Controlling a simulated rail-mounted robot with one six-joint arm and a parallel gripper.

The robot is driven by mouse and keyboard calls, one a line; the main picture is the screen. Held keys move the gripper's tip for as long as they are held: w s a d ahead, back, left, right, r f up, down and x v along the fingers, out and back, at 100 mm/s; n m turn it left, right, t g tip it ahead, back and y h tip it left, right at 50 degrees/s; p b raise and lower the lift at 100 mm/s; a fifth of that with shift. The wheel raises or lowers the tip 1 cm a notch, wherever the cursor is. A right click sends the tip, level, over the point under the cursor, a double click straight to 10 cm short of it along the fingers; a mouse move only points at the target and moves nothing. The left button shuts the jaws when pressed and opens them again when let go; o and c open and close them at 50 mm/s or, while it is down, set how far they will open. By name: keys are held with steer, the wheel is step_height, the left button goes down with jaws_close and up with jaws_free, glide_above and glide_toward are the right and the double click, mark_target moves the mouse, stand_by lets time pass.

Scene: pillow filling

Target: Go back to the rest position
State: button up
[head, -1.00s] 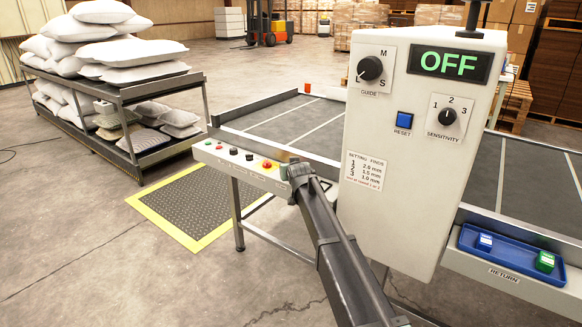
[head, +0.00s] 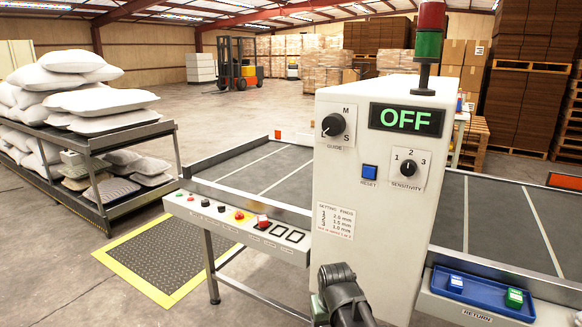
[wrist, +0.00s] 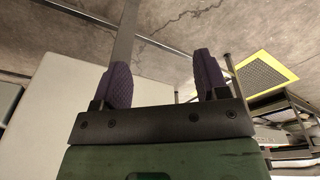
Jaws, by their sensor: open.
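My gripper shows in the wrist view (wrist: 160,82) with its two purple padded fingers spread apart and nothing between them. In the head view only my dark wrist and arm end show at the bottom middle, in front of the lower edge of the white control cabinet (head: 365,190); the fingers cannot be made out there. The cabinet's display (head: 406,119) reads OFF. It carries a guide knob (head: 332,125), a blue reset button (head: 370,172) and a sensitivity knob (head: 408,168).
A button panel (head: 240,218) runs left of the cabinet along the conveyor table (head: 245,172). A blue return tray (head: 480,293) holds a blue and a green block at right. A rack (head: 100,160) of pillows stands left. A yellow-edged floor mat (head: 165,258) lies clear.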

steer(key=s+d+m+g, duration=0.1)
steer(key=s+d, duration=0.2)
steer(key=s, duration=0.2)
steer(key=s+d+g, duration=0.1)
steer(key=s+d, duration=0.2)
steer(key=s, duration=0.3)
step_height(320, 180, up, 24)
steer(key=w+d+p, duration=0.1)
steer(key=p, duration=2.3)
steer(key=shift+d+r+m, duration=0.15)
steer(key=shift+d+m, duration=0.15)
steer(key=shift+m, duration=0.1)
steer(key=shift+w, duration=0.1)
